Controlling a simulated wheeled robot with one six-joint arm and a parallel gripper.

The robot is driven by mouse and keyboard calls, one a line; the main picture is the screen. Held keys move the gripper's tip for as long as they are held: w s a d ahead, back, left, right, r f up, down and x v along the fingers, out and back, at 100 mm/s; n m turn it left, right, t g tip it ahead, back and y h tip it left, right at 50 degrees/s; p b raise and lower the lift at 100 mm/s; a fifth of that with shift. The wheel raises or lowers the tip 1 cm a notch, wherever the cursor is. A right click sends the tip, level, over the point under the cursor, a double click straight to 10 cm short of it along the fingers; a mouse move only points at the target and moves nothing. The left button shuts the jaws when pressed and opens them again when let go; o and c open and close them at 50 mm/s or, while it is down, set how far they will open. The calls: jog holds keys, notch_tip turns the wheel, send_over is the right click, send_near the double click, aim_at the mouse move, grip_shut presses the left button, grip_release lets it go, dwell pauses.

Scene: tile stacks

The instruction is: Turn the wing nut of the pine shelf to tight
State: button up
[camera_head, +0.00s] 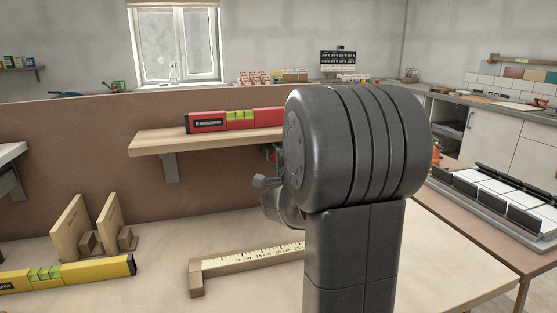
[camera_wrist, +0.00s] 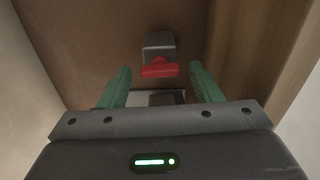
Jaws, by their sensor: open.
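The pine shelf (camera_head: 160,142) is mounted on the brown board in the head view, and a red spirit level lies on it. In the wrist view a red wing nut (camera_wrist: 160,68) sits at the end of a grey block (camera_wrist: 160,46), its wings lying roughly crosswise with a slight tilt. My gripper (camera_wrist: 162,88) is open, its green fingers apart on either side of and nearer than the wing nut, with nothing between them that I can see gripped. My arm hides most of the gripper and the right part of the shelf in the head view.
The red level (camera_head: 237,119) rests on the shelf. On the bench stand wooden bookends (camera_head: 75,228), a yellow level (camera_head: 70,274) and a ruler piece (camera_head: 250,260). The brown board (camera_head: 60,130) rises behind. A tile rack (camera_head: 495,195) is at right.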

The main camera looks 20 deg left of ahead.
jog(key=v, duration=1.4)
jog(key=shift+w, duration=0.1)
jog(key=x, duration=1.3)
jog(key=shift+w+a, duration=0.3)
jog(key=shift+s, duration=0.1)
